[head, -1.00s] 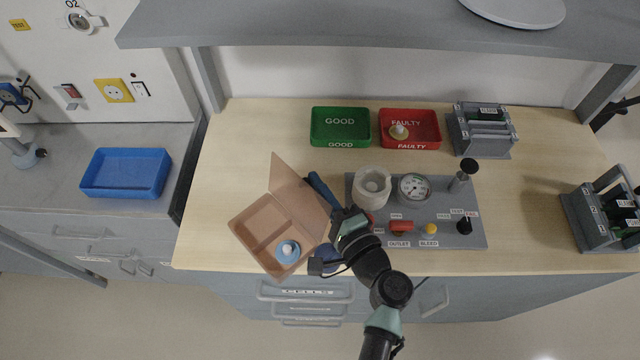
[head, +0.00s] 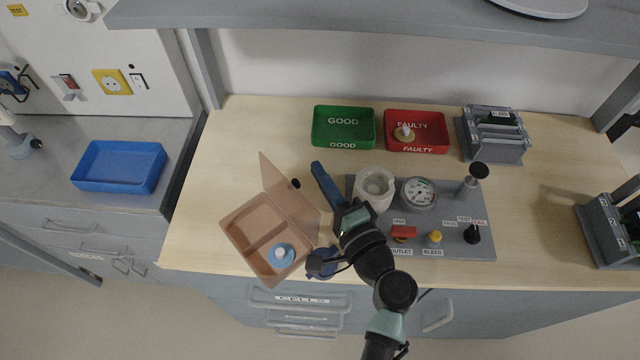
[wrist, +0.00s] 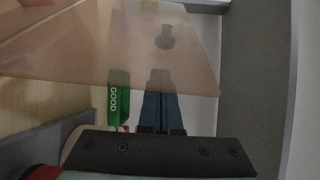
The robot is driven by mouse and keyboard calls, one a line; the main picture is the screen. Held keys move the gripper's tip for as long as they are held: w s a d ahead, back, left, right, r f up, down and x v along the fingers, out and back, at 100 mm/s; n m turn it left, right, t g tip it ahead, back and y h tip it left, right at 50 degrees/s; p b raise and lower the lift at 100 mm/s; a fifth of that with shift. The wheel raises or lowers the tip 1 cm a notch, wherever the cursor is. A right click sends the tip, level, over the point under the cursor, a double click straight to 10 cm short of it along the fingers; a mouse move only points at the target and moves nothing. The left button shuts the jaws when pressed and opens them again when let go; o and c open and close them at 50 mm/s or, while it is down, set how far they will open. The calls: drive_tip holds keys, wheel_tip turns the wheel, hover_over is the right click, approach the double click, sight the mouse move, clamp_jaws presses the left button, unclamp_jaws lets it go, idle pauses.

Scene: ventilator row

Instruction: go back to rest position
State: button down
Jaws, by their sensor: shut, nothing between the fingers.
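My gripper (head: 318,168) is shut and empty, its blue fingers pointing up and left over the bench. It is just right of the open lid of a brown two-compartment box (head: 236,240). In the wrist view the blue fingers (wrist: 160,78) lie side by side, and the translucent brown lid (wrist: 120,50) fills much of the upper left. A blue-and-white disc-shaped part (head: 281,254) sits in the box's right-hand compartment.
A grey test panel (head: 458,240) with a white cup (head: 373,188) and gauge (head: 419,193) is close right of my gripper. Behind are a green GOOD tray (head: 343,139), a red FAULTY tray (head: 416,145) holding a part, and a rack (head: 495,150). A shelf (head: 350,18) overhangs.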

drive_tip(key=d+b+v, duration=0.1)
drive_tip(key=v, duration=0.9)
drive_tip(key=w+a+r+n+t+h, duration=0.1)
drive_tip(key=w+r+n, duration=0.2)
drive_tip(key=r, duration=0.6)
drive_tip(key=w+a+r+n+t+h, duration=0.1)
drive_tip(key=w+r+n, duration=0.2)
drive_tip(key=r, duration=0.6)
drive_tip(key=w+a+r+n+t+h, duration=0.1)
drive_tip(key=w+r+n, duration=0.3)
drive_tip(key=r, duration=0.5)
drive_tip(key=shift+r+t+h, duration=0.3)
drive_tip(key=shift+t+h, duration=0.1)
drive_tip(key=s+r+n+t+h, duration=0.1)
drive_tip(key=s+r+t, duration=0.3)
drive_tip(key=r, duration=0.8)
drive_tip(key=s+a+r+n+t+h, duration=0.1)
drive_tip(key=s+r+t+h, duration=0.2)
drive_tip(key=s+r, duration=0.4)
wheel_tip(320, 180, up, 6)
drive_tip(key=shift+s+a+f+n+t+h+p, duration=0.25)
drive_tip(key=shift+s+n+t+h+p, duration=0.15)
drive_tip(key=shift+t, duration=0.1)
